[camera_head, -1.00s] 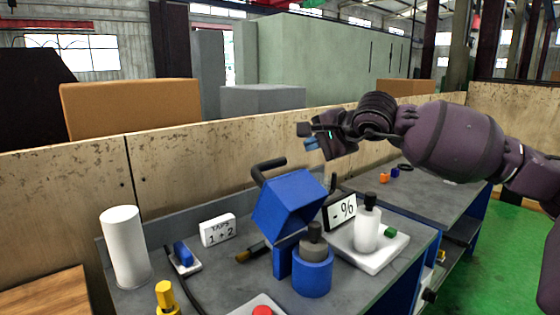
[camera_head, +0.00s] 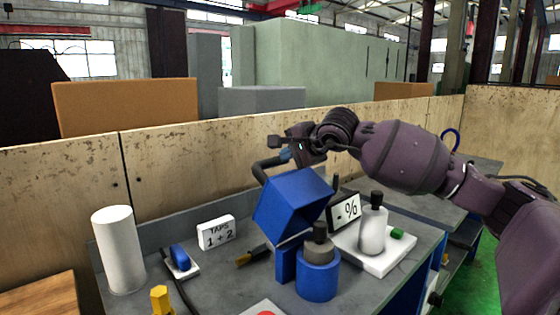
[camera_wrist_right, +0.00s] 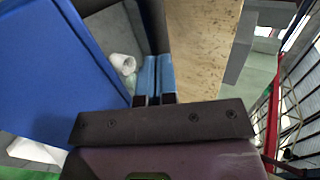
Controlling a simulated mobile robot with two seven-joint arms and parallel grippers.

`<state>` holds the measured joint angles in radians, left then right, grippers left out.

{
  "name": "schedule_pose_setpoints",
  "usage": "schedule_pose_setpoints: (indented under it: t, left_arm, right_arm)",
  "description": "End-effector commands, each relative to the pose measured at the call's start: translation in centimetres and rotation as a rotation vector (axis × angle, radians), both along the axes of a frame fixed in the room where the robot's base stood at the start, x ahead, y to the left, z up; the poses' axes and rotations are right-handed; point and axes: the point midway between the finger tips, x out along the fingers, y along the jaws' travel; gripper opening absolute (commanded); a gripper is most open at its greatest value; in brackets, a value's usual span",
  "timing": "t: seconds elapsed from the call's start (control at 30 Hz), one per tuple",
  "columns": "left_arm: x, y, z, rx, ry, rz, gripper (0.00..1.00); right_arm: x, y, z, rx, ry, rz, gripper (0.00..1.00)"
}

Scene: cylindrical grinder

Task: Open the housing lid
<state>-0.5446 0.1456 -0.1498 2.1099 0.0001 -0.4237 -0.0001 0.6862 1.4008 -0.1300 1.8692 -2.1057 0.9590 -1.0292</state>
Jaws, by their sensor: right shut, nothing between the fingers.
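The blue housing lid (camera_head: 292,198) of the grinder is a box-like cover, tilted above a blue base (camera_head: 285,262). A black bar handle (camera_head: 264,168) sticks out at its upper left. My right gripper (camera_head: 285,154) is just above and behind the lid, close to the handle, with its blue fingertips together and empty. In the right wrist view the shut fingers (camera_wrist_right: 156,76) point along a black bar (camera_wrist_right: 154,25), beside the large blue lid face (camera_wrist_right: 55,70). I cannot tell whether they touch the bar. My left gripper is out of view.
A blue cylinder with a dark top (camera_head: 318,278) stands before the lid. A percent display (camera_head: 345,210) and a white bottle (camera_head: 373,230) on a white scale are at the right. A white cylinder (camera_head: 118,250) and a "TAPS" sign (camera_head: 215,232) are left. A wooden panel (camera_head: 200,170) runs behind.

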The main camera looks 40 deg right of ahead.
Motion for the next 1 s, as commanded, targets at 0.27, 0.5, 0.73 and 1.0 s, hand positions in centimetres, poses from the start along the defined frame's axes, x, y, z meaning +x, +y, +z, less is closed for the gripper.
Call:
schedule_pose_setpoints:
  t: [0.27,0.5,0.73,1.0]
  left_arm:
    - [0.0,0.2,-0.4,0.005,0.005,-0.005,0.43]
    - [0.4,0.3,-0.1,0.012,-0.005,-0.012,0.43]
    - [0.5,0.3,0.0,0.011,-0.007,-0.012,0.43]
    - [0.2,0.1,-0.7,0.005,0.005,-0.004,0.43]
  right_arm:
    - [2.2,0.2,-1.3,0.001,0.000,0.000,0.00]
    - [2.5,0.2,-1.4,0.000,0.000,0.001,0.00]
    - [2.5,0.2,-1.4,-0.001,0.001,0.000,0.00]
    - [3.0,0.2,-1.7,-0.004,0.041,0.000,0.00]
